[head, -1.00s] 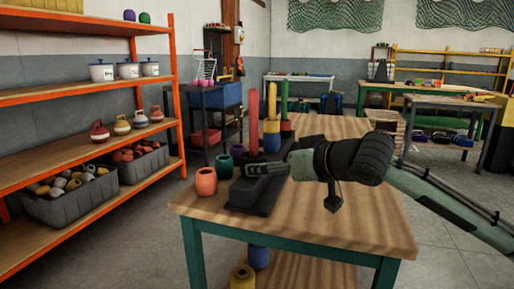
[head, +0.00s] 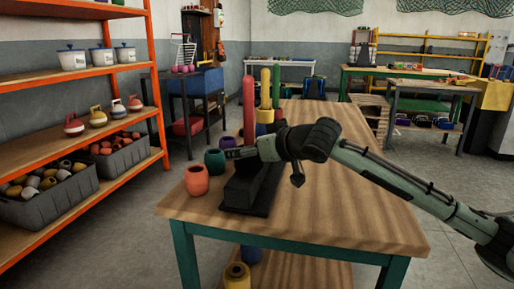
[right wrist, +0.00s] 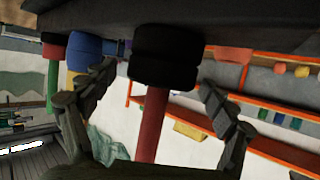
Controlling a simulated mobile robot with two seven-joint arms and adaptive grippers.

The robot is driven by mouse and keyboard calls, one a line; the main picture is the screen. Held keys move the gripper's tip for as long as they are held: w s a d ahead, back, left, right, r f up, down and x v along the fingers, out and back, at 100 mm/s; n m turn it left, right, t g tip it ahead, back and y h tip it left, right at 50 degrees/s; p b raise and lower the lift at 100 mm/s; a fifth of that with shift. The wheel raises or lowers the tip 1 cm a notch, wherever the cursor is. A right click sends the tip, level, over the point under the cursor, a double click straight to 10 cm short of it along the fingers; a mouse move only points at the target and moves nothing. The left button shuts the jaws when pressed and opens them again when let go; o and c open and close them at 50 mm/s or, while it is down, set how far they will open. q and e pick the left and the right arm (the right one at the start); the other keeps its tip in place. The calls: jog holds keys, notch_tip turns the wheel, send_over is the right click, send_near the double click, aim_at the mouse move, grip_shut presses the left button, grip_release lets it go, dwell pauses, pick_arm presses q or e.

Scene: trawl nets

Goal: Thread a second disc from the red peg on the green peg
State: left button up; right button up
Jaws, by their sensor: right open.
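The red peg (head: 248,105) stands on a black base (head: 240,193) on the wooden table. In the right wrist view the red peg (right wrist: 152,125) carries black discs (right wrist: 165,68) against the base. My right gripper (head: 232,153) is open, its fingers on either side of these discs with gaps. In the head view it hides the foot of the red peg. The green peg (head: 276,88) stands farther back, and in the wrist view the green peg (right wrist: 53,88) carries a red disc (right wrist: 52,51). My left gripper is out of view.
A yellow peg (head: 265,85) stands between the red and green pegs; blue discs (right wrist: 86,50) show nearby in the wrist view. An orange pot (head: 196,180) and a teal pot (head: 215,161) stand left of the base. The table's right side (head: 345,190) is clear.

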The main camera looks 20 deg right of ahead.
jog(key=shift+w+a+f, duration=0.1)
jog(key=shift+w+f, duration=0.05)
jog(key=shift+w, duration=0.2)
jog(key=shift+c, duration=0.6)
jog(key=c, duration=1.2)
jog(key=o, duration=1.3)
jog(key=v, duration=1.2)
